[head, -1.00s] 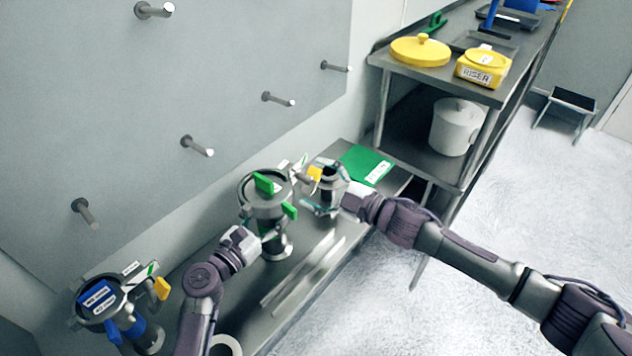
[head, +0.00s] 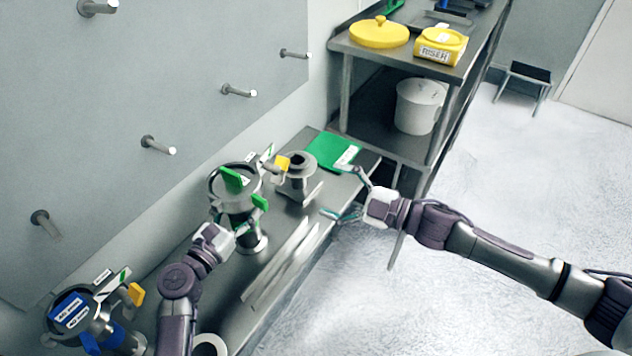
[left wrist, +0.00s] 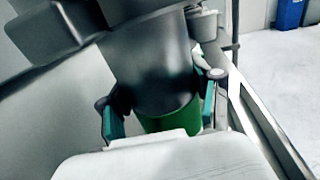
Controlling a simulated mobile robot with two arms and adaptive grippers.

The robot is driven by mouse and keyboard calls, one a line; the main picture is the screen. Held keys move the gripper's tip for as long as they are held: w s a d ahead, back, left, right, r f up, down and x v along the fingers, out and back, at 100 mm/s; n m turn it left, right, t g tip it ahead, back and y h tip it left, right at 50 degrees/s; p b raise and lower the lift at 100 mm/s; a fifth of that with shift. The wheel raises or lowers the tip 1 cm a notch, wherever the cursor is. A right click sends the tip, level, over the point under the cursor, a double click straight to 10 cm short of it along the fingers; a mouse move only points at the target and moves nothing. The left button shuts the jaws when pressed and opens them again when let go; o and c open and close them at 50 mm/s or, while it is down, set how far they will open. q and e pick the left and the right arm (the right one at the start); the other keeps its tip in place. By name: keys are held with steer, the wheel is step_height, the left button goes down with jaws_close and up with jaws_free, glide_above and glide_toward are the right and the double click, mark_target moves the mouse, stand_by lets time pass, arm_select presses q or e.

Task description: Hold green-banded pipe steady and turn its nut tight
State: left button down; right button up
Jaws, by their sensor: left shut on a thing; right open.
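The green-banded pipe (head: 238,192) is a grey metal body with green handles on the bench, in the middle of the head view. My left gripper (head: 246,226) is shut on it. In the left wrist view the dark grey pipe (left wrist: 152,75) with a green band (left wrist: 170,120) sits between the fingers of my left gripper (left wrist: 158,118). A flanged metal fitting (head: 297,176) with a yellow handle stands just right of the pipe. My right gripper (head: 348,198) is open and empty, right of this fitting and apart from it. I cannot make out the nut clearly.
A blue-marked unit (head: 70,312) stands at the bench's left end. A green sheet (head: 330,150) lies behind the fitting. Long metal strips (head: 285,265) lie near the bench's front edge. A shelf with a yellow lid (head: 378,32) stands behind.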

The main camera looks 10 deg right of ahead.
stand_by(0.4)
arm_select(q)
steer(key=shift+c, duration=0.7)
jaws_free()
